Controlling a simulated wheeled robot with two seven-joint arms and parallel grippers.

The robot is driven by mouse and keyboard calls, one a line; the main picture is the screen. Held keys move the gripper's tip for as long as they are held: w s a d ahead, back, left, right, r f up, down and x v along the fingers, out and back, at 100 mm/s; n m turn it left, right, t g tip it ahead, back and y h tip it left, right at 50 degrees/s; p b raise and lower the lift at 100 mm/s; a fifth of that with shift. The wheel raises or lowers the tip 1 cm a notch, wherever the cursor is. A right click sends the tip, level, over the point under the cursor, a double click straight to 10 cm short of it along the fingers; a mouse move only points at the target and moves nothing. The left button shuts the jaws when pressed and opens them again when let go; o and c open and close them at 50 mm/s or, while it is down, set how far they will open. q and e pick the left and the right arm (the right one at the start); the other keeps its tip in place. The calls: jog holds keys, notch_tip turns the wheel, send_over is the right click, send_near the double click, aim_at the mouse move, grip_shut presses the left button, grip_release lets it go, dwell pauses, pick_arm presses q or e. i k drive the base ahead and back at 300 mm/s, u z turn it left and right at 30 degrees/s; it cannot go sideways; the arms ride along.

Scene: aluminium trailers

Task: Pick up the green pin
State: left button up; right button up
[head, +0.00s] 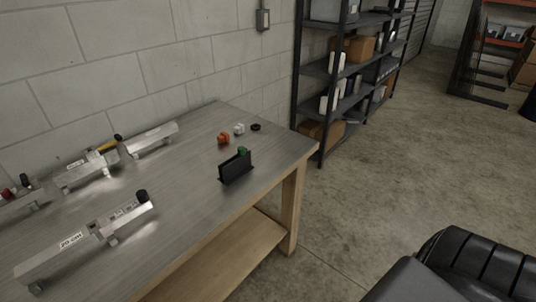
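The green pin (242,151) shows as a small green top at the upper right end of a black upright holder (234,168) on the metal-topped table (200,205). Its lower part is hidden by the holder, and I cannot tell if it sits in the holder or just behind it. Neither of my grippers is in view.
An orange piece (223,138), a white piece (239,129) and a black round piece (255,127) lie behind the holder. Aluminium trailers (68,253) (150,139) occupy the table's left and back. A wall stands behind; a dark shelf rack (325,68) stands beyond.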

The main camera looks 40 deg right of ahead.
aim_at(241, 149)
jog(key=u, duration=0.7)
jog(key=i, duration=0.5)
jog(key=z, duration=1.6)
jog(key=k, duration=0.4)
jog(key=u, duration=0.05)
